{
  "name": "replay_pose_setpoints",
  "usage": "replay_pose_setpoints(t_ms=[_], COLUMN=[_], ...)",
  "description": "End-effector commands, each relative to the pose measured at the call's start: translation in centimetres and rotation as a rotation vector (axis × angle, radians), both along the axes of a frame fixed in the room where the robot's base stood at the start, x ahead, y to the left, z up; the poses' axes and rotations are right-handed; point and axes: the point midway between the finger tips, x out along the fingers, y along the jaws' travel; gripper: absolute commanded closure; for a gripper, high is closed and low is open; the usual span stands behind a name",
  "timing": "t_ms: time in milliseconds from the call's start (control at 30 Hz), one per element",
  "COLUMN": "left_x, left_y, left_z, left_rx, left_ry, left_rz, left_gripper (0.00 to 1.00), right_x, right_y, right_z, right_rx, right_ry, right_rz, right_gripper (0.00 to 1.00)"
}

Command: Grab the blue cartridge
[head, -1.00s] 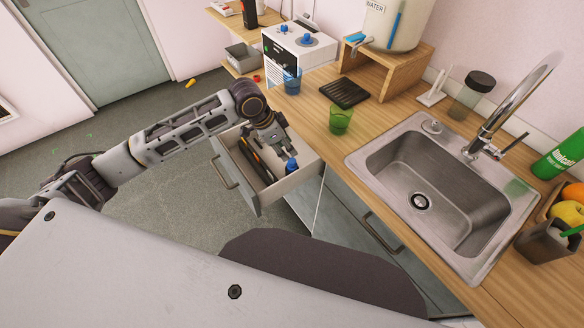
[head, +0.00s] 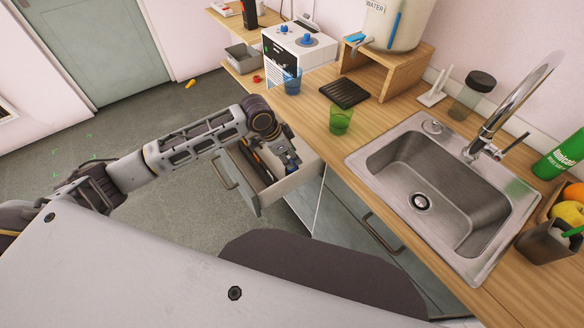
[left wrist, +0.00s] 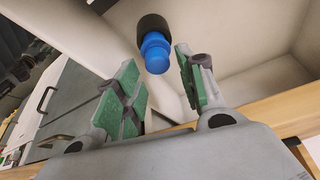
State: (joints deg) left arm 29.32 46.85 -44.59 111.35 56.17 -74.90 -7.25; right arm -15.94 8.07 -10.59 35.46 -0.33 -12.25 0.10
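The blue cartridge (left wrist: 155,55) has a blue body and a black end. In the left wrist view it lies in the pale open drawer (left wrist: 105,30), just beyond and between my fingertips. My left gripper (left wrist: 157,66) is open, with its green-padded fingers apart and nothing seen held. In the head view the left gripper (head: 289,161) is over the right end of the open drawer (head: 284,187) and mostly hides the cartridge there. My right gripper is not in view.
Long dark and orange tools (head: 256,163) lie in the drawer beside the gripper. The counter above holds a green cup (head: 340,121), a blue cup (head: 292,82), a black rack (head: 344,92) and a sink (head: 440,195). The drawer walls are close around the gripper.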

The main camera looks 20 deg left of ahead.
Motion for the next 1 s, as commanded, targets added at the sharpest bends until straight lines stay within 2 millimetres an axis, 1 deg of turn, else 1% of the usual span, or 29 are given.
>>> replay_pose_setpoints(t_ms=[100, 300, 433, 867, 1000], left_x=[0.0, 0.4, 0.5, 0.5, 0.5], left_y=[-0.2, -0.7, -0.9, -0.9, -0.9], left_z=[-1.5, -3.2, -3.6, -3.6, -3.6], left_rx=[0.000, 0.000, -0.001, 0.000, 0.000], left_ry=[0.003, 0.002, 0.001, 0.000, 0.000], left_rz=[0.000, 0.001, 0.000, 0.000, 0.000], left_gripper=[0.61, 0.61, 0.61, 0.61, 0.79], right_x=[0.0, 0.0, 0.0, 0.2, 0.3], right_y=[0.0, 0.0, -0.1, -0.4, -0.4], right_z=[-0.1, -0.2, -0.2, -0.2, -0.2], right_rx=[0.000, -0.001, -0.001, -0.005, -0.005], right_ry=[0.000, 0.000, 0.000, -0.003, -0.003], right_rz=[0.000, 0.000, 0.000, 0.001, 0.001], right_gripper=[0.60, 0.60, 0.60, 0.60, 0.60])
